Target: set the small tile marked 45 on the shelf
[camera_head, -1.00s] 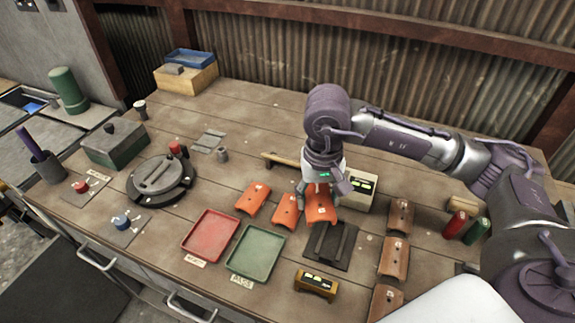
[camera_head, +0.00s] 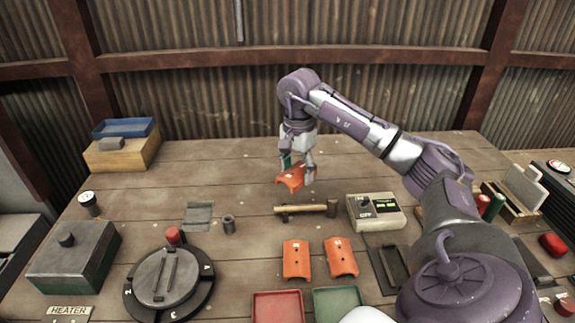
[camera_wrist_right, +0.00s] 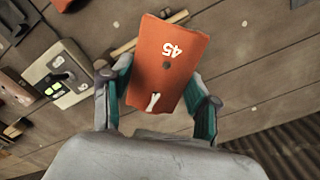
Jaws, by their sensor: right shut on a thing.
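The small orange tile marked 45 (camera_wrist_right: 164,68) is in my right gripper, with its white number and a small dark hole showing in the right wrist view. My right gripper (camera_head: 298,172) is shut on this tile and holds it above the table, behind the hammer. The tile also shows in the head view (camera_head: 290,178), slightly tilted. In the right wrist view the gripper's fingers (camera_wrist_right: 160,97) sit on both sides of the tile. I cannot make out a shelf for certain in these views. My left gripper is not in view.
Two orange tiles (camera_head: 297,259) (camera_head: 341,257) lie in front of the hammer (camera_head: 306,209). A beige meter box (camera_head: 376,212) stands right of it. A wooden block with a blue tray (camera_head: 124,128) is at back left. The table's back middle is clear.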

